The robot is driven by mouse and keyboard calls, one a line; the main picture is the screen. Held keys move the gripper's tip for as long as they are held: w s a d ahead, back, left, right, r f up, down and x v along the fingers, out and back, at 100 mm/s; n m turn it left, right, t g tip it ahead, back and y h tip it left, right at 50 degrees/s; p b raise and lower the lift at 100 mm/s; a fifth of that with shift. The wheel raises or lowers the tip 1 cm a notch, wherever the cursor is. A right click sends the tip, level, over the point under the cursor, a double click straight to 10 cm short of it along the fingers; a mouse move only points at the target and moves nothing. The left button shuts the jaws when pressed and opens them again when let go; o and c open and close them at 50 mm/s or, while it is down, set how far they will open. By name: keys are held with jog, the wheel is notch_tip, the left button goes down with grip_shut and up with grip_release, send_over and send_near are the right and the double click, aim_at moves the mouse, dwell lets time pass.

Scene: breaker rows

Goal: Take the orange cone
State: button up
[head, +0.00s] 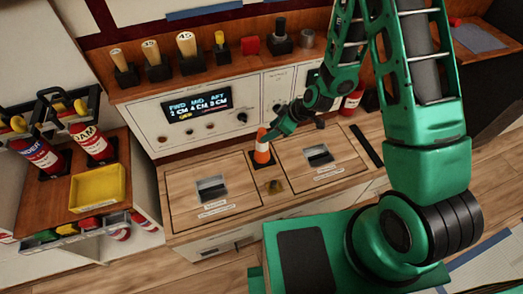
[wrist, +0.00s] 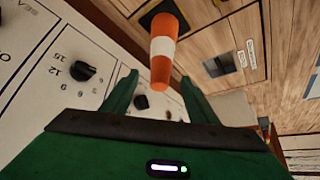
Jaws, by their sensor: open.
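The orange cone (head: 262,150) has a white band and stands upright on a dark base on the wooden counter, between two hatches. My gripper (head: 273,133) is beside the cone's upper part, on its right in the head view. In the wrist view the cone (wrist: 162,48) points its orange tip toward my gripper (wrist: 158,77). The green fingers are apart, one on each side of the tip in the picture. I see no finger pressed against the cone.
A control panel with a lit display (head: 197,104) and knobs rises behind the counter. Hatches with recessed handles lie left (head: 212,190) and right (head: 318,155) of the cone. A small brass-coloured piece (head: 274,186) is in front. A yellow tray (head: 97,188) and red bottles stand left.

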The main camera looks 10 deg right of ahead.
aim_at(262, 134)
jog(key=shift+a+r+x, duration=0.1)
jog(key=shift+a+x, duration=0.05)
jog(key=shift+x, duration=1.3)
jog(key=shift+a+r+x, duration=0.15)
jog(key=shift+x, duration=1.3)
jog(key=shift+w, duration=0.2)
grip_shut()
